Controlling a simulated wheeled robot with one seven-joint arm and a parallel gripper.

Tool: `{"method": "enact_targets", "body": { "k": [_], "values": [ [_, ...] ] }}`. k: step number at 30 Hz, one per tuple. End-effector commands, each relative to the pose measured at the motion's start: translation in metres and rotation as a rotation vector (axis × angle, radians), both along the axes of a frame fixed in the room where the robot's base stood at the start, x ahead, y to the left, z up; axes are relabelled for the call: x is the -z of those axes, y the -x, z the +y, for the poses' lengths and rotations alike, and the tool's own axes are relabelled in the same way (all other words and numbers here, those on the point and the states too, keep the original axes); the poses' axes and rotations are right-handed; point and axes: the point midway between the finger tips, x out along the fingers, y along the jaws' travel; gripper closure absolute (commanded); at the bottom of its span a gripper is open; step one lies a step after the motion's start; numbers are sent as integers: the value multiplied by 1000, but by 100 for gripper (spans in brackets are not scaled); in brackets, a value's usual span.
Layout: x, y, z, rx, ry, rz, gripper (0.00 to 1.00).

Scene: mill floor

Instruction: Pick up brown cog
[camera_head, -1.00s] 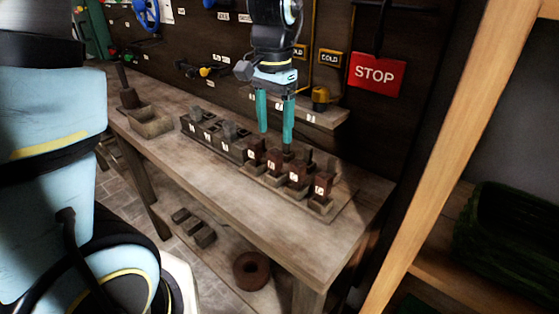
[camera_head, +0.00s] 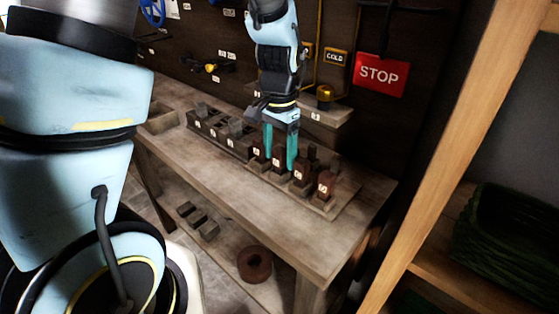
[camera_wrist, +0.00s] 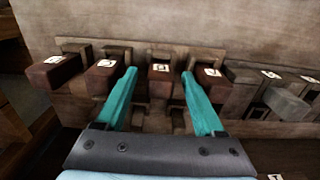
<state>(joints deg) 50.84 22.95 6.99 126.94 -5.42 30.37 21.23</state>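My gripper (camera_head: 280,160) is low over the row of brown labelled blocks on the bench. Its two teal fingers are apart. In the wrist view, the fingertips of my gripper (camera_wrist: 160,74) stand either side of one brown block (camera_wrist: 161,83) with a white label; I cannot tell whether they touch it. More brown blocks stand in the same row, such as the end one (camera_head: 326,186). No toothed cog shape is clear on the bench. A round brown ring with a central hole (camera_head: 255,265) lies on the lower shelf, far below my gripper; its teeth cannot be made out.
Grey labelled blocks (camera_head: 235,128) continue the row on the left. A small wall shelf (camera_head: 322,112) holds a yellow-topped part (camera_head: 325,97) behind my gripper. A red STOP sign (camera_head: 381,75) hangs at right. The front bench top (camera_head: 240,185) is clear.

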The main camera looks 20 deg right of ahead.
Motion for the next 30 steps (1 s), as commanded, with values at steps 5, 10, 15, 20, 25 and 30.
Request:
{"method": "enact_targets", "body": {
  "k": [5,10,15,20,25,30],
  "values": [
    [0,0,0,0,0,0,51],
    [0,0,0,0,0,0,70],
    [0,0,0,0,0,0,89],
    [0,0,0,0,0,0,100],
    [0,0,0,0,0,0,100],
    [-3,0,0,0,1,0,100]
  ]
}}
